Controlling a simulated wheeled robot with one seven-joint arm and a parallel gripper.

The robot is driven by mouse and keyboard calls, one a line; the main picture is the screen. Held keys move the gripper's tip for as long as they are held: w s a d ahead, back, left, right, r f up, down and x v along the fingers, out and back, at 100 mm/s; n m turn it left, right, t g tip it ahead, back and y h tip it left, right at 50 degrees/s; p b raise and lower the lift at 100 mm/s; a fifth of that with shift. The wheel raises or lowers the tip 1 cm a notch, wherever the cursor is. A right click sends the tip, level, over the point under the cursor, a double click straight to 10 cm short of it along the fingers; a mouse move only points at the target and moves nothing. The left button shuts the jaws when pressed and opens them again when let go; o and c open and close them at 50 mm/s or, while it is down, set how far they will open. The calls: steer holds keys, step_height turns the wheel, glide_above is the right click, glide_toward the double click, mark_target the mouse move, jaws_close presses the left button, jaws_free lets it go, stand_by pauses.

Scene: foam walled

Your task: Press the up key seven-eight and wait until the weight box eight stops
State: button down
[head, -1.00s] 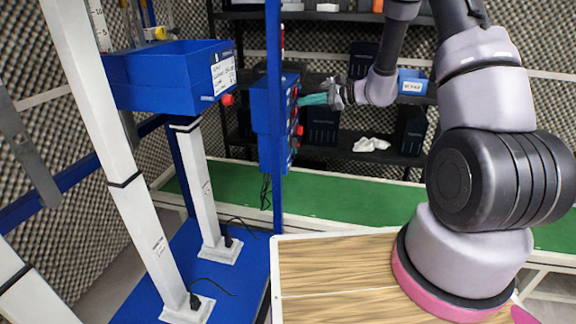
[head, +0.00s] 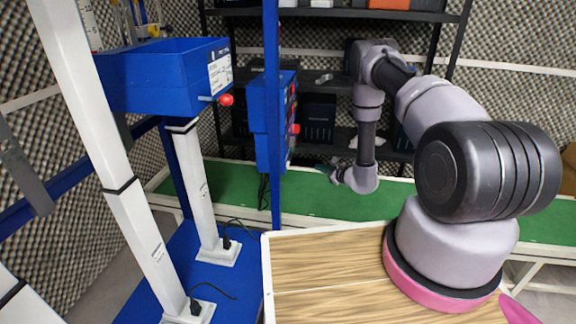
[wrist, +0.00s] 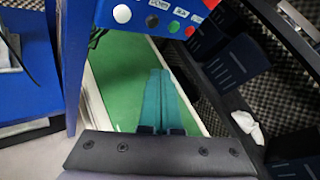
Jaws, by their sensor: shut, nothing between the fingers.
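A blue open box (head: 160,85) with a white label and a red knob sits high at left in the head view, on white columns. I cannot read a number on it. A blue key panel (head: 262,110) is fixed by a blue post, seen edge-on. In the wrist view the panel (wrist: 145,8) shows white, black, green and red keys with small labels too blurred to read. My gripper (head: 332,172) is below and right of the panel's upper keys. Its teal fingers (wrist: 166,72) are together, empty and apart from the keys.
A green conveyor (head: 220,180) runs behind the post. A black rack (head: 330,60) with dark bins stands behind it. A wooden tabletop (head: 320,275) lies in front. The blue post (head: 272,60) stands between the box and my arm.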

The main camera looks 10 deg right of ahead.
mark_target(288, 164)
steer(key=shift+a, duration=0.15)
steer(key=w+a, duration=0.2)
steer(key=a, duration=0.6)
steer(key=shift+w, duration=0.4)
steer(key=shift+a, duration=0.15)
stand_by(1.8)
steer(key=shift+w+a+r, duration=0.1)
steer(key=shift+a, duration=0.25)
